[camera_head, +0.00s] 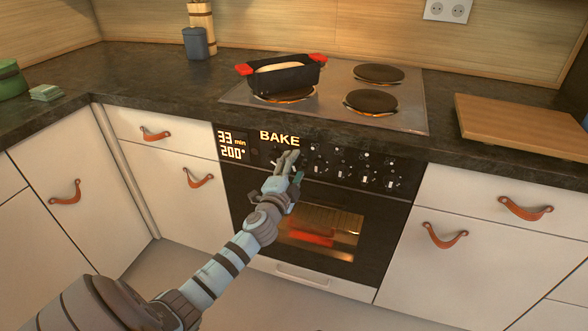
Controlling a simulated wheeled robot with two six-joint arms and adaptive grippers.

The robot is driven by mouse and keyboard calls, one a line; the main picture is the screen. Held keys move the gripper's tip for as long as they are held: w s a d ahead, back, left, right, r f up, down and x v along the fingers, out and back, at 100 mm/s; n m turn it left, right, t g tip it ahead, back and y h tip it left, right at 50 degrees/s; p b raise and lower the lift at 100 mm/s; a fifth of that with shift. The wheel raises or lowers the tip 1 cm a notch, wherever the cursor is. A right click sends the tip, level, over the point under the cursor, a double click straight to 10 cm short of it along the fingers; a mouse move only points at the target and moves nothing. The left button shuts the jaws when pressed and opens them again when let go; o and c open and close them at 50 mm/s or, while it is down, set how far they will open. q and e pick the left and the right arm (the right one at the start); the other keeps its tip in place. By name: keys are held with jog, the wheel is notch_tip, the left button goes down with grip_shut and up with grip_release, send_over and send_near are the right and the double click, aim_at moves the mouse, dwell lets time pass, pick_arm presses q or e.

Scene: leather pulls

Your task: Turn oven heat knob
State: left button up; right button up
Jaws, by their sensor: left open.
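The black oven (236,180) is set in the counter, with a row of knobs along its front panel. A lit display (232,145) reads 33 min and 200°, and BAKE (279,138) glows beside it. My left gripper (291,160) is open at the panel, just below and right of the word BAKE. Its fingers cover the panel there, so I cannot tell whether they touch a knob. Several knobs (339,171) show to its right. The oven window (335,222) glows orange. My right gripper is not in view.
A black loaf pan (292,78) with red handles stands on the hob (416,118). A wooden board (520,125) lies on the counter at the right. Drawers with leather pulls (444,237) flank the oven. The oven's handle (302,275) is low in front.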

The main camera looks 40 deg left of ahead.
pick_arm(q)
jog(key=shift+w, duration=0.1)
jog(key=shift+c, duration=0.2)
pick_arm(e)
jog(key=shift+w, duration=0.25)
pick_arm(q)
jog(key=c, duration=1.1)
jog(key=shift+r+m+p, duration=0.15)
jog(key=shift+m+p, duration=0.35)
jog(key=shift+m, duration=1)
jog(key=o, duration=1.1)
jog(key=shift+f, duration=0.2)
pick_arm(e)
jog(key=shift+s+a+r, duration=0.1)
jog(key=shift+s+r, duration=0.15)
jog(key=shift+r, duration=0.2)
pick_arm(q)
jog(key=shift+o, duration=0.2)
